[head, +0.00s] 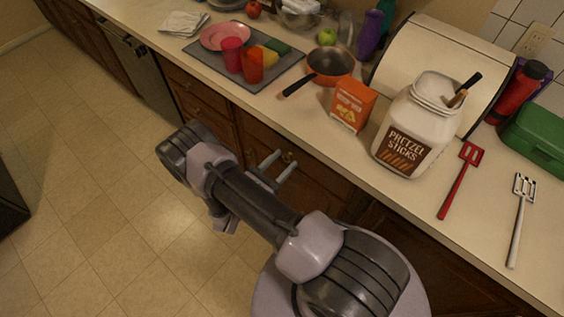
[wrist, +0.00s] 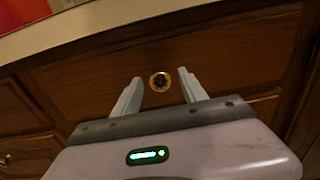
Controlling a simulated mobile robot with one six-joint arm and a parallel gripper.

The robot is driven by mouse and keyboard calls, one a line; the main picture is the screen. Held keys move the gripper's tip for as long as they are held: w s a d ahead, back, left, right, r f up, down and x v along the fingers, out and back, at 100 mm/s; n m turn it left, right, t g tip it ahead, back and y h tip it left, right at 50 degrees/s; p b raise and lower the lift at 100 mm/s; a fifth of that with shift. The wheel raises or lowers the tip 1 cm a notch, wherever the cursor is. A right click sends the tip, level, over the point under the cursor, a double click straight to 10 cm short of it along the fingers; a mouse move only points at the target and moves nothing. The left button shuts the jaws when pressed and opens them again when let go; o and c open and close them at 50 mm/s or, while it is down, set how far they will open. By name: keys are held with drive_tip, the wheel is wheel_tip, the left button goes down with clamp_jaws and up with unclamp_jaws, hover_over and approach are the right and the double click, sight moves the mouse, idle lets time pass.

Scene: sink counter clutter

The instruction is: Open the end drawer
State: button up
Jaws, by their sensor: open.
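A wooden drawer front (wrist: 230,55) with a round brass knob (wrist: 159,82) fills the middle of the wrist view, just under the counter edge. My gripper (wrist: 156,75) is open, with its two pale fingers on either side of the knob in that picture. I cannot tell whether the fingertips reach the knob's depth; no contact shows. In the head view my gripper (head: 274,164) is in front of the wooden drawers below the counter, and a brass knob (head: 287,157) shows by its fingers. The drawer looks shut. My arm hides part of the lower cabinets.
Another knob (wrist: 6,159) shows at lower left in the wrist view. The counter (head: 320,135) above holds a pretzel jar (head: 407,132), an orange box (head: 352,105), a pan (head: 330,66) and a tray (head: 214,55) with cups. The tiled floor (head: 85,190) at left is clear.

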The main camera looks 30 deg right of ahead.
clamp_jaws()
idle(1.4)
